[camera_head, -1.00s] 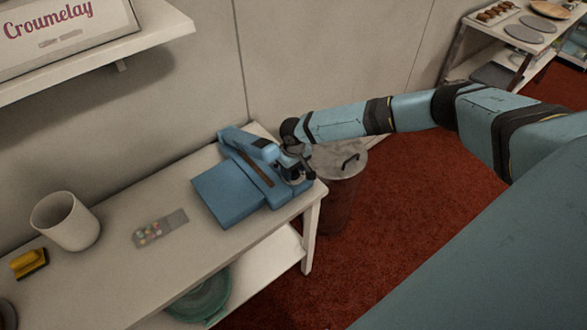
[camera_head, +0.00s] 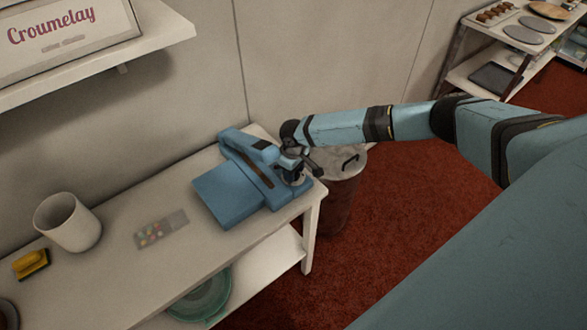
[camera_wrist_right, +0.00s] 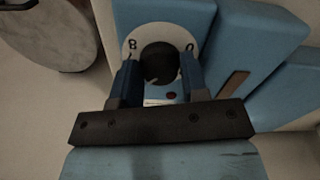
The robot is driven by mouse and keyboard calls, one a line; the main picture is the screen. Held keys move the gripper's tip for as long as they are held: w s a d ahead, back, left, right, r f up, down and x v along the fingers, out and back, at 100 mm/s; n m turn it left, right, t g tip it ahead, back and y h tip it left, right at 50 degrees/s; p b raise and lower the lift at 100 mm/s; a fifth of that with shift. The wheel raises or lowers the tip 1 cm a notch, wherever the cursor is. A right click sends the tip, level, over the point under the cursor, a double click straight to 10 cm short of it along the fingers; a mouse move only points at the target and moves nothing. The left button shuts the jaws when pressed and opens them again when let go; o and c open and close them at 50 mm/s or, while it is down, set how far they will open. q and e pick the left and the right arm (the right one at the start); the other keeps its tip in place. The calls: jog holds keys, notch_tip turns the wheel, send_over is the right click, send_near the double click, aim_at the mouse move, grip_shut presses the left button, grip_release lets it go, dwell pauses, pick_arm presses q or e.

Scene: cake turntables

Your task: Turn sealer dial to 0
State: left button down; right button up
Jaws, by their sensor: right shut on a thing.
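The blue sealer (camera_head: 236,186) sits on the right end of the white table in the head view. Its black dial (camera_wrist_right: 157,63) shows in the right wrist view on a round white plate (camera_wrist_right: 131,48) with dark markings, partly covered by my fingers. A small red spot (camera_wrist_right: 171,96) is below the dial. My right gripper (camera_wrist_right: 158,74) has a finger on each side of the dial and is shut on it. In the head view my right gripper (camera_head: 296,172) is at the sealer's right end. My left gripper is not in view.
A lidded grey bin (camera_head: 341,190) stands on the red floor beside the table's right end. A white cup (camera_head: 67,222), a yellow-black brush-like item (camera_head: 31,264) and a pack with coloured dots (camera_head: 160,229) are on the table (camera_head: 125,285). A wall shelf (camera_head: 150,40) is above.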

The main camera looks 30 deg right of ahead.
jog(key=n, duration=0.3)
jog(key=shift+n+p, duration=0.3)
jog(key=n, duration=0.4)
jog(key=shift+n, duration=0.3)
jog(key=n, duration=0.3)
jog(key=shift+n, duration=0.3)
jog(key=n, duration=0.4)
jog(key=shift+n, duration=0.3)
jog(key=n+b, duration=0.1)
jog(key=n, duration=0.3)
jog(key=n+b, duration=0.1)
jog(key=n, duration=0.7)
jog(key=shift+f+n+b, duration=0.1)
jog(key=shift+n+b, duration=0.2)
jog(key=shift+b, duration=0.1)
jog(key=shift+n+b, duration=0.4)
jog(key=shift+n, duration=1.5)
